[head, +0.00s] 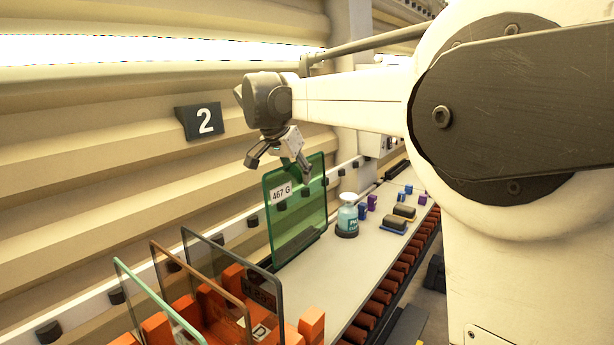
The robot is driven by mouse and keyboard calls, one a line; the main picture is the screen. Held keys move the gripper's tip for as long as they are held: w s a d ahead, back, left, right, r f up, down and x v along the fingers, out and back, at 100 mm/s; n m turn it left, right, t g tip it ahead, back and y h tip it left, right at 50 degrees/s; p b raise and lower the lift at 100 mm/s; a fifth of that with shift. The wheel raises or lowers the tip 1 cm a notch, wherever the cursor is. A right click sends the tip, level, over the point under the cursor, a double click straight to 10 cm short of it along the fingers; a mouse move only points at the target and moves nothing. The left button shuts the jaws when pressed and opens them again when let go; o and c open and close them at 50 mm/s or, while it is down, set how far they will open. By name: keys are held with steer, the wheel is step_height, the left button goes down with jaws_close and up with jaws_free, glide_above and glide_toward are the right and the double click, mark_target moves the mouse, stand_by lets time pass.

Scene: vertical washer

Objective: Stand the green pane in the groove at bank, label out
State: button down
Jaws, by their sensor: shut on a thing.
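The green pane (310,210) is a see-through sheet with a dark green edge. It stands nearly upright over the far side of the pale bench, near the wall rollers. Its white label, reading 467 G (281,193), is at its upper left and faces the camera. My gripper (279,166) is at the pane's top edge, pointing down, and is shut on the pane. I cannot tell whether the pane's lower edge touches the bench or sits in a groove. No groove shows clearly, and no bank is clearly marked.
An orange rack (210,302) at the front left holds a clear, a brown and a grey pane upright. Dark pads (394,225) and small blue and purple blocks lie farther along the bench.

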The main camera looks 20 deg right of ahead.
steer(key=shift+w+a+f, duration=0.3)
steer(key=shift+w+a, duration=0.2)
steer(key=shift+w, duration=0.1)
steer(key=shift+w+a+f, duration=0.3)
steer(key=shift+w+a, duration=0.15)
steer(key=shift+w, duration=0.15)
steer(key=shift+w+a+f, duration=0.2)
steer(key=shift+w+a, duration=0.25)
steer(key=shift+w, duration=0.2)
steer(key=shift+w+a+f, duration=0.2)
steer(key=shift+w+a, duration=0.25)
steer(key=shift+w, duration=0.15)
steer(key=shift+s+d, duration=0.1)
steer(key=shift+s, duration=0.05)
steer(key=shift+s+d+f+b, duration=0.1)
steer(key=shift+f+b, duration=1)
steer(key=shift+f, duration=0.45)
stand_by(2.2)
steer(key=shift+w+a, duration=0.25)
steer(key=shift+w, duration=0.05)
stand_by(0.9)
steer(key=c, duration=1.8)
jaws_free()
